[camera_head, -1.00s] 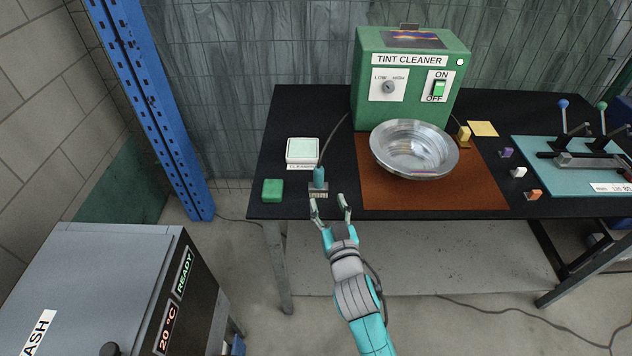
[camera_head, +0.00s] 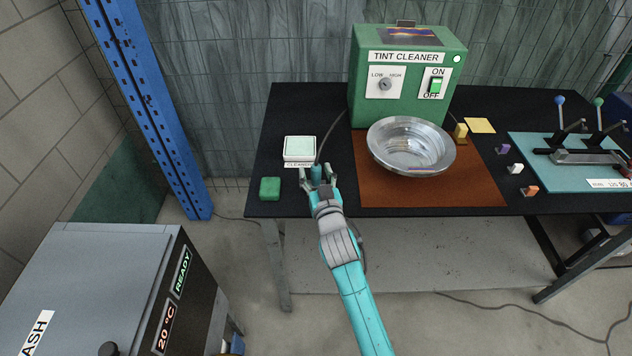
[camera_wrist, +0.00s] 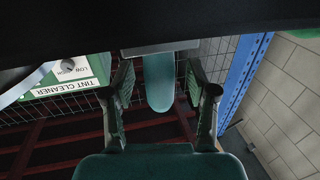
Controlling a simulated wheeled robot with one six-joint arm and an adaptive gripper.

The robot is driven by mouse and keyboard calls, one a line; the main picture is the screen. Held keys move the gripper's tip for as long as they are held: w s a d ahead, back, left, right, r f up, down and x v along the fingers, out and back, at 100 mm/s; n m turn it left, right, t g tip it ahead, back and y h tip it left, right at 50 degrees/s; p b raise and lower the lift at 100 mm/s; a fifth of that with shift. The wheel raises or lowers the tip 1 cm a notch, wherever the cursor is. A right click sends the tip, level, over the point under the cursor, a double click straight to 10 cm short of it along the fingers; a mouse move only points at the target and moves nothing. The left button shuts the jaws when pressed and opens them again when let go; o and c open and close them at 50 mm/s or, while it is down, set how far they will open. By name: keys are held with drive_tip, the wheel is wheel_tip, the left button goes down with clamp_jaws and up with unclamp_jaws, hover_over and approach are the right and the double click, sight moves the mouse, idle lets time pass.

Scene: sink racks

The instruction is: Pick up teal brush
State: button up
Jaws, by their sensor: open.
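The teal brush (camera_head: 317,174) stands near the front left of the black table, with a cord rising behind it. My gripper (camera_head: 318,177) is open, with its fingers on either side of the brush. In the wrist view the teal brush handle (camera_wrist: 159,82) shows between the two open fingers of my gripper (camera_wrist: 160,95), with a visible gap on each side. The brush's lower end is hidden behind my gripper in the head view.
A green block (camera_head: 270,189) lies left of the brush and a white-framed pad (camera_head: 299,149) behind it. A metal bowl (camera_head: 411,146) sits right on a brown mat (camera_head: 440,194), before the green tint cleaner (camera_head: 408,75). The table's front edge is close.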

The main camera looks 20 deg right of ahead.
clamp_jaws()
idle(0.3)
